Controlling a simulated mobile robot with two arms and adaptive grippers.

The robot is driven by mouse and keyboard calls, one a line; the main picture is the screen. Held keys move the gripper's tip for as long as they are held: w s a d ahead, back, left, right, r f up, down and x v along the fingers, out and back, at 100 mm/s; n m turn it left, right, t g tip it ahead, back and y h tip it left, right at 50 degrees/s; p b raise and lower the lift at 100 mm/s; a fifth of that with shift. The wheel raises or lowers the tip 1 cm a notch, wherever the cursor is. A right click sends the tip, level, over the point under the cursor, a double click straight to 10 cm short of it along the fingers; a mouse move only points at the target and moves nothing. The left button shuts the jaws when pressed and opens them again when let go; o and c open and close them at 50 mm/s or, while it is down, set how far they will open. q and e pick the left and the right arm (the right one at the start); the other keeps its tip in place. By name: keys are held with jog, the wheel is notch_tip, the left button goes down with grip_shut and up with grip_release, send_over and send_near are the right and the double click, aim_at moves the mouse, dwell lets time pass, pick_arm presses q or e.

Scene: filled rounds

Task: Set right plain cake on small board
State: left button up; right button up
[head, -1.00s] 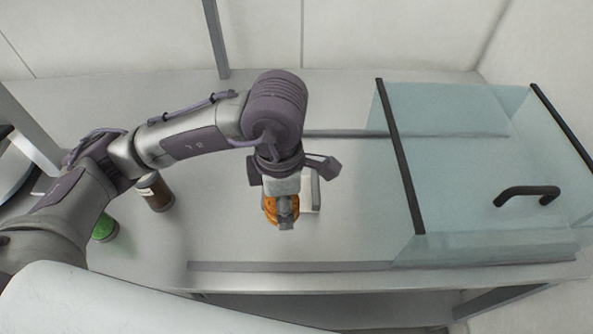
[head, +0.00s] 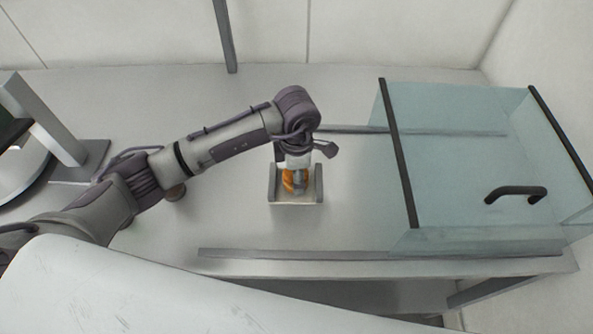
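A small orange-brown cake (head: 288,181) is in my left gripper (head: 298,186), which points down and looks shut on it. The gripper's fingers hide part of the cake. Directly below and around them is a small grey board (head: 285,201) with raised side walls, on the work table. The cake appears between the two walls. I cannot tell whether its underside touches the board. My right gripper is not in view.
A sliding glass case (head: 480,160) with black edges and a black handle (head: 515,192) stands on the table (head: 350,200) to the right. The table between board and case is clear.

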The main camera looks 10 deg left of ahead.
pick_arm(q)
jog(key=shift+f, duration=0.2)
jog(key=shift+f, duration=0.1)
jog(key=shift+f+b, duration=0.15)
jog(key=shift+b, duration=0.15)
jog(key=o, duration=0.8)
jog(key=shift+c, duration=0.2)
